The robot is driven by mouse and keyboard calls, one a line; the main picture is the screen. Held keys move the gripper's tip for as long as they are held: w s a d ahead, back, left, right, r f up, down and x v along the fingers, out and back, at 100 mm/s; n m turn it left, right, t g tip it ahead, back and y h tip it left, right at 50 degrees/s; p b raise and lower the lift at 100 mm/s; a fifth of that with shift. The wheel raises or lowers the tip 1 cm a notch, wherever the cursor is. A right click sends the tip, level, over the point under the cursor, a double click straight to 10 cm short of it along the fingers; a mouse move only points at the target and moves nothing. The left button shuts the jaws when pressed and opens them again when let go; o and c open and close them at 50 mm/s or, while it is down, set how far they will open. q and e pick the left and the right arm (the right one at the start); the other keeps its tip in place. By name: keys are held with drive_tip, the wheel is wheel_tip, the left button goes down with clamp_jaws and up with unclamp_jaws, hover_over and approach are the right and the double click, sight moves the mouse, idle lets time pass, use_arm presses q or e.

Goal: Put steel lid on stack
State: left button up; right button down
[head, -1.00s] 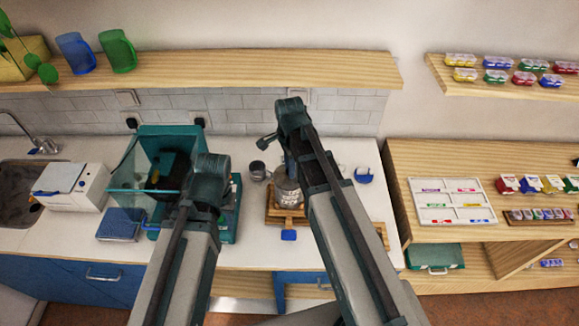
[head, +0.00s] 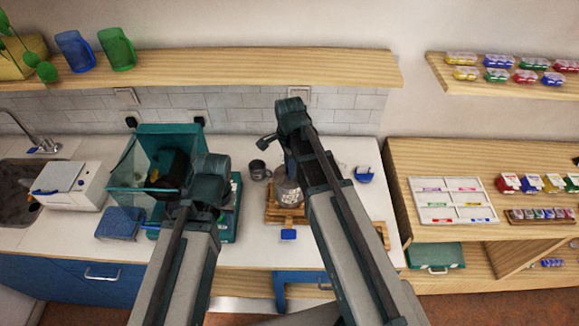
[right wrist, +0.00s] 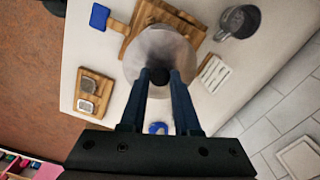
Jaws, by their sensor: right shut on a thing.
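The steel lid (right wrist: 147,48) is a round grey disc with a black knob (right wrist: 160,76), seen from above in the right wrist view. My right gripper (right wrist: 159,79) is shut on the knob, with a finger on each side. The lid lies over a wooden base and hides what is under it. In the head view a grey metal stack (head: 286,194) stands on the wooden base (head: 272,214), partly hidden by my right arm. I cannot tell whether the lid touches the stack. My left gripper (head: 172,180) is dark and unclear by the teal box; its jaws cannot be made out.
A grey mug (head: 258,170) stands just left of the stack. A blue-fronted item (head: 363,175) sits to the right. A teal box with clear panels (head: 140,185) is at the left. A wooden board with two pieces (right wrist: 95,92) shows in the wrist view.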

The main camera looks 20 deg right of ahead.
drive_tip(key=c, duration=0.5)
unclamp_jaws()
drive_tip(key=shift+c, duration=0.2)
wheel_tip(320, 180, up, 14)
drive_tip(key=p, duration=1.4)
drive_tip(key=shift+f, duration=0.15)
